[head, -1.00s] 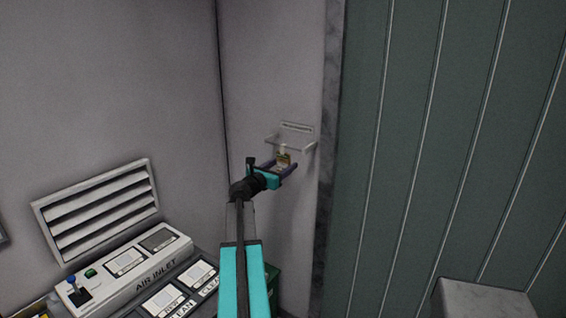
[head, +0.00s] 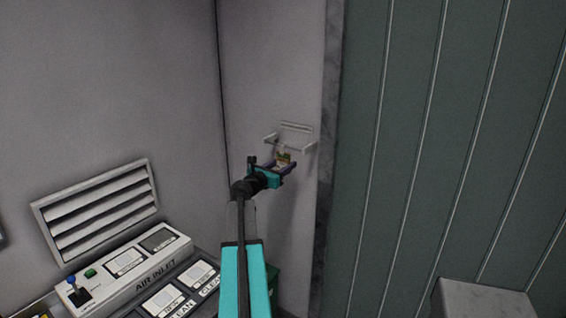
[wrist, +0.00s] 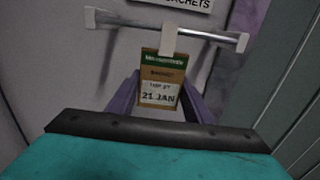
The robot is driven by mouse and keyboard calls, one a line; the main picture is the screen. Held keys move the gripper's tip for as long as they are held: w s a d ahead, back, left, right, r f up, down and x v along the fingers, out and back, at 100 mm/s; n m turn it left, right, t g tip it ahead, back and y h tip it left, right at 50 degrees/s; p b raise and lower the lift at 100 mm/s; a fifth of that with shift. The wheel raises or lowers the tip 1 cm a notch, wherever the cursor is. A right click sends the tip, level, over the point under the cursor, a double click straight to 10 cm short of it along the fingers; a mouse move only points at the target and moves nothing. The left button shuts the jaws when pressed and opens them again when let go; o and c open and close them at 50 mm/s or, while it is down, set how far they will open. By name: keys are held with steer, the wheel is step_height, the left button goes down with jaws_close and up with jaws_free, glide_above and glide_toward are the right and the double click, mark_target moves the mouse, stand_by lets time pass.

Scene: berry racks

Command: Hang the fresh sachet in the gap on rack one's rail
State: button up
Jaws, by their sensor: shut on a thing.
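A brown sachet (wrist: 162,72) with a green band and a white "21 JAN" label hangs by a white hook tab (wrist: 168,40) at a metal wall rail (wrist: 205,35). My gripper (wrist: 160,98) is shut on the sachet, with a purple finger at each side of it. The tab appears to be over the rail. In the head view my gripper (head: 284,165) is just below the rail (head: 268,138), with the small sachet (head: 283,155) between its fingers. Rack one and its gap cannot be made out.
A sign (wrist: 180,4) ending in "SACHETS" is above the rail, which has white end brackets. A grey corner post (head: 332,160) and green ribbed panels (head: 430,150) stand to the right. An air inlet unit (head: 125,265) with clean-labelled panels lies low at the left.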

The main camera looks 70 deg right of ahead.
steer(key=shift+r+p, duration=0.5)
steer(key=shift+r, duration=0.2)
stand_by(0.5)
steer(key=v, duration=0.9)
stand_by(1.5)
steer(key=shift+p, duration=0.3)
